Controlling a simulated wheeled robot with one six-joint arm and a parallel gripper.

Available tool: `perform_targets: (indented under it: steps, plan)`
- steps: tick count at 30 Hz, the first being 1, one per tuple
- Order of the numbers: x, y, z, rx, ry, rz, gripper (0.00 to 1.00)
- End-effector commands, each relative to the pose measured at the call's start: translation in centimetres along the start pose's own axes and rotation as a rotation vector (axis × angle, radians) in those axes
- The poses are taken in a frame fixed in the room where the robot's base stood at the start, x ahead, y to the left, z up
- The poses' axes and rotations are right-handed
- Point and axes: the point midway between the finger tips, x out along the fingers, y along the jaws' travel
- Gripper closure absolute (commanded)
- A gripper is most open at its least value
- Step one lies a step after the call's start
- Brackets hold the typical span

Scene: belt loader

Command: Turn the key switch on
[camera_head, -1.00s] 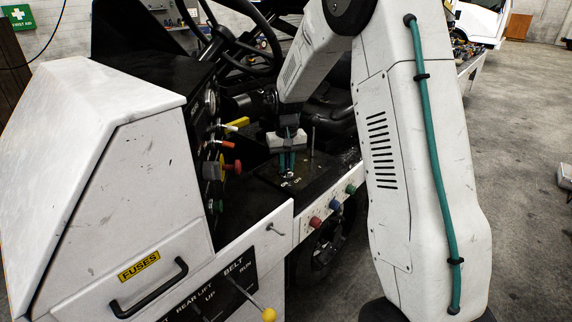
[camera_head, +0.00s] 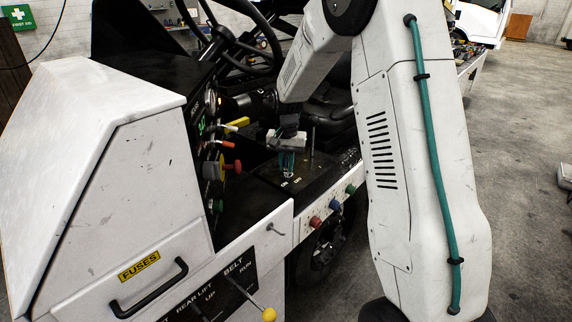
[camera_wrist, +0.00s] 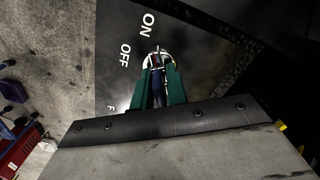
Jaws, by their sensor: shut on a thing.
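The key switch (camera_wrist: 157,56) is a round metal lock on a black panel (camera_wrist: 108,75), with the white words ON and OFF beside it in the wrist view. My gripper (camera_wrist: 159,74) has its two green fingers shut on the key, a narrow dark piece between them that sits in the lock. The fingers hide most of the key, so its exact angle is hard to tell. In the head view my gripper (camera_head: 287,162) points down onto the black console, and the key is too small to make out there.
An upright lever (camera_head: 312,140) stands just right of my gripper. The dashboard with a red knob (camera_head: 232,167) and a yellow handle (camera_head: 238,123) is to the left. Red, blue and green knobs (camera_head: 334,205) line the white side panel. The steering wheel (camera_head: 250,45) is behind.

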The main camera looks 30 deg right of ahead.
Motion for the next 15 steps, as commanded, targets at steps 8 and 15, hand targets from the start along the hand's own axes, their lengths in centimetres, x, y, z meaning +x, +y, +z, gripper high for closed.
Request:
perform_targets:
  steps: [8,15]
  plan:
    - [-0.07,0.01,-0.05,0.043,0.001,0.000,1.00]
    - [-0.07,0.01,-0.05,0.052,0.001,-0.001,1.00]
